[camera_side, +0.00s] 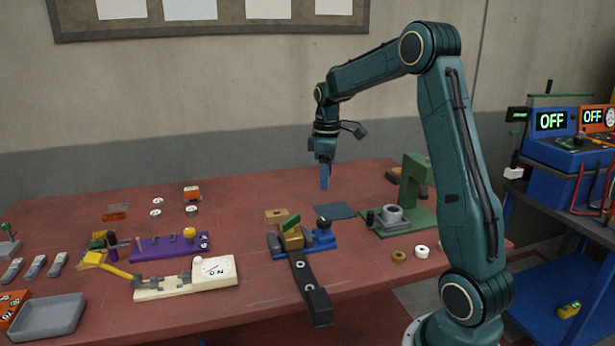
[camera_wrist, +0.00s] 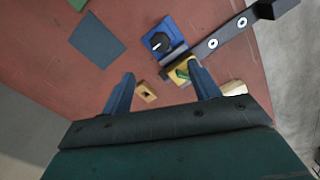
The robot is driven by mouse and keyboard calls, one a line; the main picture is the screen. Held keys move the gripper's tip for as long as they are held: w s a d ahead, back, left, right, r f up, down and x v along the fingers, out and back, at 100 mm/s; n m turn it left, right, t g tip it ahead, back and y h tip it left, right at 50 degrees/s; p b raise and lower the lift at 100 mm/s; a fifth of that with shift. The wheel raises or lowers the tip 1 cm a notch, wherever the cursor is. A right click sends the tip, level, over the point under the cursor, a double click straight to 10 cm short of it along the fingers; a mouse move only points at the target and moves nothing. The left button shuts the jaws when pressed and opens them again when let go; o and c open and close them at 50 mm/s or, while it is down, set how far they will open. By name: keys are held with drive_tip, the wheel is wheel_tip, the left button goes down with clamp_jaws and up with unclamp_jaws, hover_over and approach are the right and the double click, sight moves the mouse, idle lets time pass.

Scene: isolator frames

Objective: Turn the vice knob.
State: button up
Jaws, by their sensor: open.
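The vice (camera_side: 306,247) is a blue body on the red table, with a yellow block and a green piece at its left part and a black bar running toward the table's front edge. Its black knob (camera_side: 323,223) stands on the blue part at the right. In the wrist view the dark, faceted knob (camera_wrist: 160,42) shows on the blue body (camera_wrist: 150,36). My gripper (camera_side: 324,183) hangs above the table over the vice area, apart from the knob. In the wrist view my gripper (camera_wrist: 161,73) has its two blue fingers spread, with nothing between them.
A dark flat plate (camera_side: 334,211) lies behind the vice, and a tan block (camera_side: 276,214) lies behind it to the left. A green press-like stand (camera_side: 413,185) rises to the right. A purple fixture (camera_side: 165,247) and a cream fixture (camera_side: 185,283) stand left.

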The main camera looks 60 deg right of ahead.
sight(325, 220)
wheel_tip(325, 220, down, 13)
idle(0.7)
drive_tip(key=shift+c, duration=0.2)
drive_tip(key=c, duration=0.9)
